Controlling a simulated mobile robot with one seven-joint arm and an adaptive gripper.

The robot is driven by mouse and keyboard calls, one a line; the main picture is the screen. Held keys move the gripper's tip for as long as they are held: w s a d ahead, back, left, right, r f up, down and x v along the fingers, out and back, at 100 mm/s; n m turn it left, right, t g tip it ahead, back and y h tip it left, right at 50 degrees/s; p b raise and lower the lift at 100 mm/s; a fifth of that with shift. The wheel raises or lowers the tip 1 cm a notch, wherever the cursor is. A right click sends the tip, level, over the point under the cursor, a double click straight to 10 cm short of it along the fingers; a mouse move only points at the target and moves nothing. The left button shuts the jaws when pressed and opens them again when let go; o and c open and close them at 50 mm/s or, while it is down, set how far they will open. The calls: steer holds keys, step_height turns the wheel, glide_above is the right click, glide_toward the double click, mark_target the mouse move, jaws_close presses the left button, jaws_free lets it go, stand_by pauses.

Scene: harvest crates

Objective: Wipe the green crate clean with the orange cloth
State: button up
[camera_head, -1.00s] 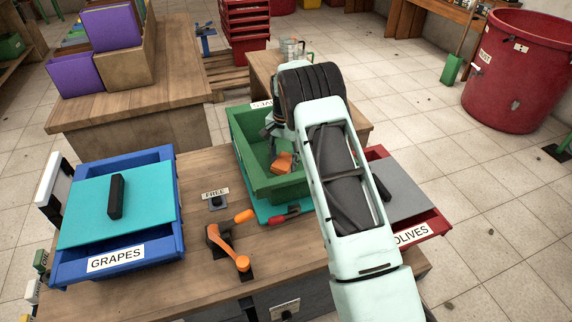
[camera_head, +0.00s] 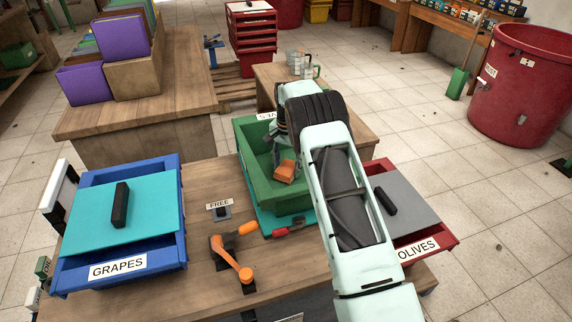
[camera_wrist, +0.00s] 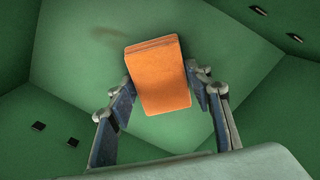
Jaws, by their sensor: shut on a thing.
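The green crate (camera_head: 248,160) stands open on a teal board on the wooden table, in the middle of the head view. My gripper (camera_wrist: 160,92) is inside the crate, shut on the folded orange cloth (camera_wrist: 158,76). The cloth also shows in the head view (camera_head: 285,171), near the crate's floor. In the wrist view the crate's floor (camera_wrist: 225,55) fills most of the picture, with a faint brown smear left of and above the cloth. I cannot tell whether the cloth touches the floor. My arm hides the crate's right side in the head view.
A blue GRAPES crate (camera_head: 180,240) with a teal lid (camera_head: 85,218) stands at left. A red OLIVES crate (camera_head: 443,243) with a grey lid is at right.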

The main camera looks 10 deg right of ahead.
steer(key=shift+s+d+f, duration=0.1)
steer(key=shift+s+d, duration=0.2)
steer(key=shift+s, duration=1.3)
steer(key=shift+s+d+r, duration=0.1)
steer(key=shift+s+d, duration=0.25)
steer(key=shift+s, duration=1.25)
steer(key=shift+s+d+f, duration=0.1)
steer(key=shift+s+d, duration=0.2)
steer(key=shift+s, duration=1.3)
steer(key=shift+p, duration=0.3)
steer(key=shift+r+p, duration=1.75)
steer(key=shift+r, duration=1.3)
steer(key=shift+w, duration=0.1)
steer(key=shift+r+p, duration=0.95)
steer(key=shift+r, duration=0.55)
